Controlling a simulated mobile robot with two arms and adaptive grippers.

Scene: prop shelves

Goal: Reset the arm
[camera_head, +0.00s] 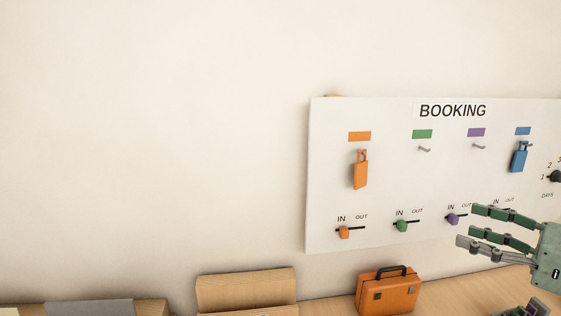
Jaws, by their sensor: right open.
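My right gripper (470,226) reaches in from the right edge, its green and grey fingers spread and pointing left. It is open, and I see nothing held between the fingers. It overlaps the lower right of the white BOOKING board (385,210) in the picture and hides part of the slider row there. An orange tag (360,172) hangs under the orange label and a blue tag (519,158) under the blue label. The pegs under the green and purple labels are bare. The orange, green and purple sliders sit toward IN. My left gripper is not in view.
An orange case (388,293) with a dark handle stands on the wooden surface below the board. A wooden box (246,288) stands to its left, and a grey flat thing (91,307) lies further left. A partly cut-off greenish item shows at the bottom right. The left wall is bare.

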